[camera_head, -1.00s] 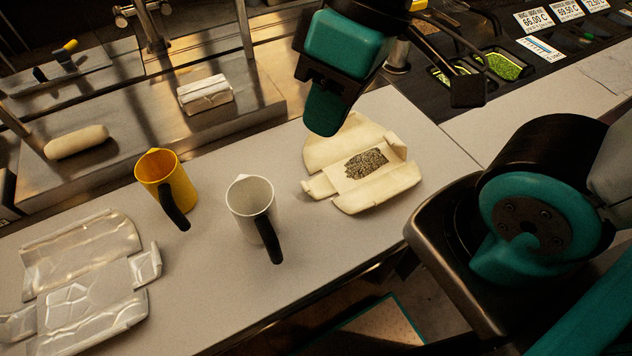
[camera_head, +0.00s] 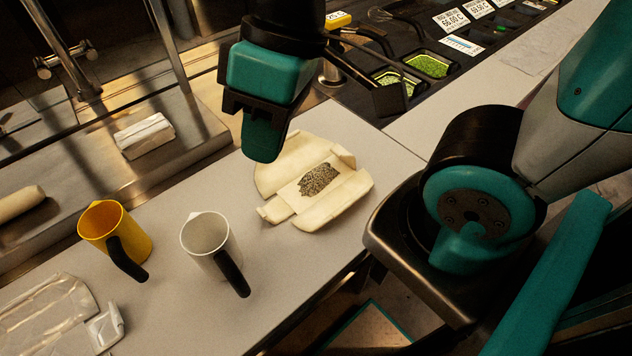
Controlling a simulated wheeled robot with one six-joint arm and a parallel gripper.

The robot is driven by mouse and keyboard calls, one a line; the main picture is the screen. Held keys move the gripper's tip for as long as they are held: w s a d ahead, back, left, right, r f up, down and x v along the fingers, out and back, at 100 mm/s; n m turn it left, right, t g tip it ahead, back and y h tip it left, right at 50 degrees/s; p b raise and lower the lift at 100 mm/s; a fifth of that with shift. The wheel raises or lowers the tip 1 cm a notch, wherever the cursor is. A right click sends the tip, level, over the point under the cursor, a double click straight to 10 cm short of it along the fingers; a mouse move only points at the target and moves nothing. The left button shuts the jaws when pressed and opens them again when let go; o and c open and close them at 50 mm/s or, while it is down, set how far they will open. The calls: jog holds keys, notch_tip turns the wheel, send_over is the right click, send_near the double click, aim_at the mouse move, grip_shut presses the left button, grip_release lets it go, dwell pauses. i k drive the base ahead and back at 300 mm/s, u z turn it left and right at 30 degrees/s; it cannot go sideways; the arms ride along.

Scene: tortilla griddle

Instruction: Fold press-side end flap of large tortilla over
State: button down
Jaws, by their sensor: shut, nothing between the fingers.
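The large tortilla (camera_head: 338,208) lies on the light counter, right of the middle. A dark, grainy filling (camera_head: 319,180) sits on its centre. A small end flap (camera_head: 345,157) stands partly raised at its upper right, and another small flap (camera_head: 273,211) lies at its lower left. The wide far side (camera_head: 285,168) lies open and flat; the near side curls up along the filling. My gripper (camera_head: 262,150) is shut and empty. It is over the tortilla's upper left edge in the picture and hides part of it. I cannot tell whether it touches.
A white pitcher (camera_head: 203,236) and a yellow pitcher (camera_head: 100,222) stand left of the tortilla. A foil wrap (camera_head: 45,315) lies at lower left. A wrapped roll (camera_head: 144,135) is on the metal surface behind. Sunken food pans (camera_head: 430,66) are at the back right.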

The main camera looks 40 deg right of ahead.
aim_at(275, 211)
jog(key=z, duration=1.5)
jog(key=k, duration=1)
jog(key=u, duration=1.4)
jog(key=i, duration=0.5)
jog(key=u, duration=0.05)
